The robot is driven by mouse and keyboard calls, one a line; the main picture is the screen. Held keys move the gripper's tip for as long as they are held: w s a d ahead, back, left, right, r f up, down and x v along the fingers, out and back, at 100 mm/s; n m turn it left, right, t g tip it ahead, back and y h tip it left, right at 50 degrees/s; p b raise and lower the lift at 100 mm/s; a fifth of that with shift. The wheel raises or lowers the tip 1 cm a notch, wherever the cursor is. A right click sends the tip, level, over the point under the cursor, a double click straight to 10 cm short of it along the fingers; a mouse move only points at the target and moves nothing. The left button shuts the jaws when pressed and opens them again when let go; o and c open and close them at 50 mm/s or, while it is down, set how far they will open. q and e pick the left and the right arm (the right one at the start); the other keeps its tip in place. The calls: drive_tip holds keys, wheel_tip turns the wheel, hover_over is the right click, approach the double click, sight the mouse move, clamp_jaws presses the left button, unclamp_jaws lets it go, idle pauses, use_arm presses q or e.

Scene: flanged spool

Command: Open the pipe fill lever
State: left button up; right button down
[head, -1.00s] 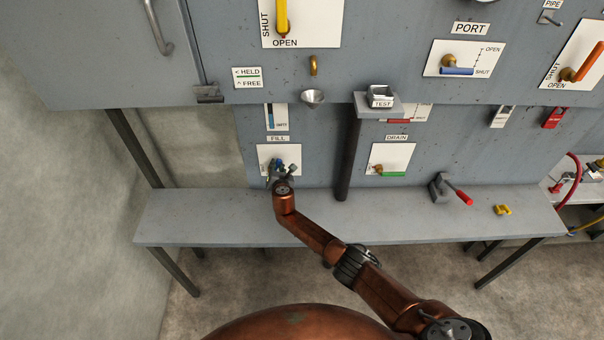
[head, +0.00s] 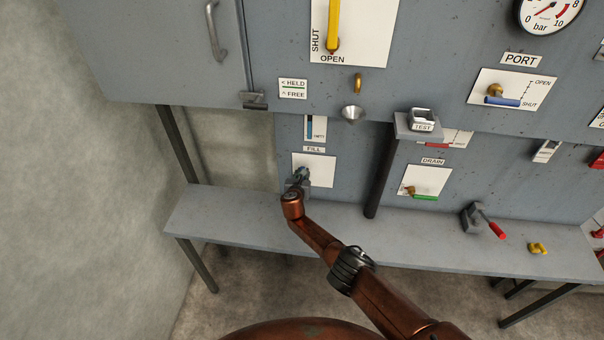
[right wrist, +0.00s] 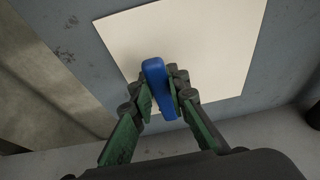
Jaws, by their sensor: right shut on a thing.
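The fill plate (head: 322,172) is a white panel on the grey wall under the FILL label (head: 313,149). The blue fill lever (right wrist: 154,76) stands out in front of this plate in the right wrist view. My right gripper (head: 300,176) is at the plate's lower left part in the head view and hides most of the lever there. In the right wrist view its green-and-black fingers (right wrist: 161,88) are shut on the lever, one on each side. The lever's pivot and any shut or open marks are hidden. My left gripper is out of view.
A grey bench (head: 240,225) runs below the plate. A dark post (head: 381,172) stands to the right, before the drain plate (head: 428,183).

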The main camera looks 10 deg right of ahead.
drive_tip(key=shift+a+f, duration=0.1)
drive_tip(key=shift+f, duration=0.05)
drive_tip(key=c, duration=1.8)
unclamp_jaws()
drive_tip(key=shift+c, duration=0.2)
drive_tip(key=v, duration=1.2)
